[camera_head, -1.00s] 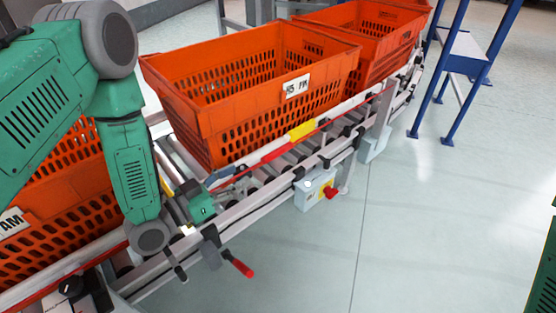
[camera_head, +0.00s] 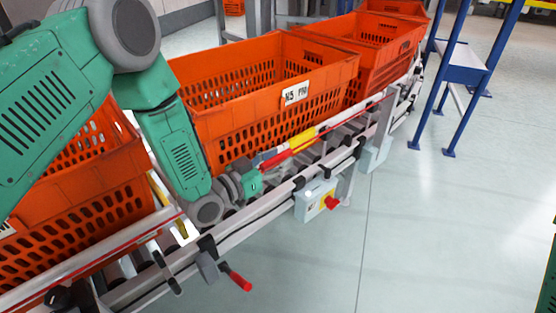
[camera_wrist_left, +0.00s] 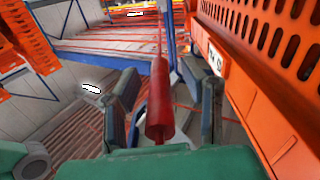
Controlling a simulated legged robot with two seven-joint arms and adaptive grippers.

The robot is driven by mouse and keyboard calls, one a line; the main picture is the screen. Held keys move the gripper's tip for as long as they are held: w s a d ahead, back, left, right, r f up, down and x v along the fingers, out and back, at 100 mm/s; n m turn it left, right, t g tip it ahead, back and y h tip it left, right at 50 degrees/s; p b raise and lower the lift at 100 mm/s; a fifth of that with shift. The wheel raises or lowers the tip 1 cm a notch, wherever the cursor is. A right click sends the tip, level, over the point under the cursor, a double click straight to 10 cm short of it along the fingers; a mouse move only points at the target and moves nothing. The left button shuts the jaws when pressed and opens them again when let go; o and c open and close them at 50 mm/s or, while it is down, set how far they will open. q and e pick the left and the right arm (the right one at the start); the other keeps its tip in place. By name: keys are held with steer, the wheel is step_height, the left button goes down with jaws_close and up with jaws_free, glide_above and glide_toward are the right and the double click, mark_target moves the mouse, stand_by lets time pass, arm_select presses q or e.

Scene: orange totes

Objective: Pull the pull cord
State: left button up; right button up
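The pull cord runs along the near side of the conveyor and ends in a red handle (camera_head: 284,157). In the left wrist view the red handle (camera_wrist_left: 158,100) lies between the two fingers, with a thin red cord running away from its far end. My left gripper (camera_wrist_left: 165,98) is open, with a finger on each side of the handle and visible gaps beside it. In the head view my left gripper (camera_head: 270,168) is low over the conveyor's near rail, beside the middle orange tote (camera_head: 235,138). My right gripper is not in view.
More orange totes stand on the conveyor, one at left (camera_head: 85,215) and others behind (camera_head: 385,50). A grey box with a red knob (camera_head: 315,200) and a red-handled lever (camera_head: 238,278) stick out from the near rail. A blue-legged rack (camera_head: 465,75) stands at right. Floor between is clear.

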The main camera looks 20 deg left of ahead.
arm_select(q)
steer(key=shift+c, duration=0.5)
jaws_close()
steer(key=s+d+p, duration=0.2)
steer(key=s+d, duration=0.1)
steer(key=d, duration=0.2)
steer(key=shift+s, duration=0.2)
steer(key=shift+d+f, duration=0.1)
steer(key=shift+o, duration=0.5)
jaws_free()
steer(key=shift+s, duration=0.1)
